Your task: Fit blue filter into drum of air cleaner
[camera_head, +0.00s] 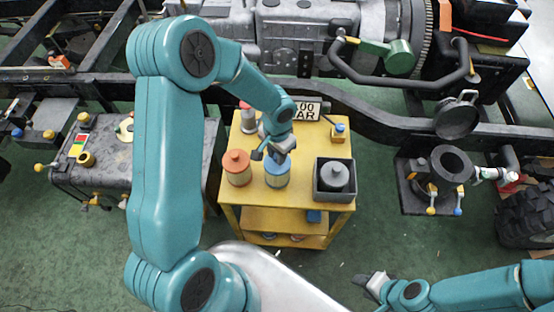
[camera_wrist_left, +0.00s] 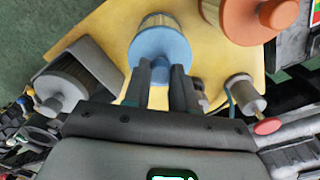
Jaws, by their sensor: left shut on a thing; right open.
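The blue filter (camera_head: 277,176) stands upright on the yellow cart (camera_head: 248,142), between an orange filter and a grey bin. My left gripper (camera_head: 275,150) reaches it from above and is shut on its top knob. In the left wrist view the fingers close around the knob of the blue filter (camera_wrist_left: 160,42), whose pale pleated side shows beyond. The air cleaner's dark drum (camera_head: 451,163) is at the right, its round mouth open and its lid (camera_head: 457,115) swung up behind. My right gripper (camera_head: 370,284) is open and empty, low in the head view, far from the drum.
The orange filter (camera_head: 237,168) stands close left of the blue one. The grey bin (camera_head: 335,180) with a grey filter is close right. A dark frame rail (camera_head: 385,120) runs behind the cart and drum.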

